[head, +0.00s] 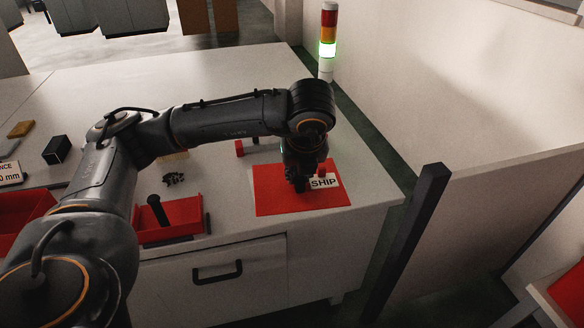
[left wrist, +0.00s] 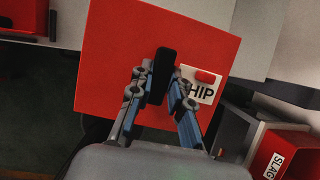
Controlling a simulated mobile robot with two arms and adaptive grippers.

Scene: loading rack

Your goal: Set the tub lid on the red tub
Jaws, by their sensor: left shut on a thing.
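The tub lid appears to be the flat red square panel (head: 275,195) with a white SHIP label, at the right end of the bench in the head view. It also fills the middle of the left wrist view (left wrist: 115,60), where it overlaps the bench's front edge. My left gripper (head: 300,183) is above it, fingers shut on its upright black grip (left wrist: 161,70). I cannot tell if the panel touches the bench. A red container labelled SLAG (left wrist: 287,140) shows at the lower right of the wrist view. I cannot tell which red container is the tub.
A red tray (head: 185,212) with a black upright piece stands at the bench's front edge. A black block (head: 57,150) lies farther left. A lit signal tower (head: 328,45) and a dark post (head: 405,240) stand right of the bench (head: 235,75). Its back middle is clear.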

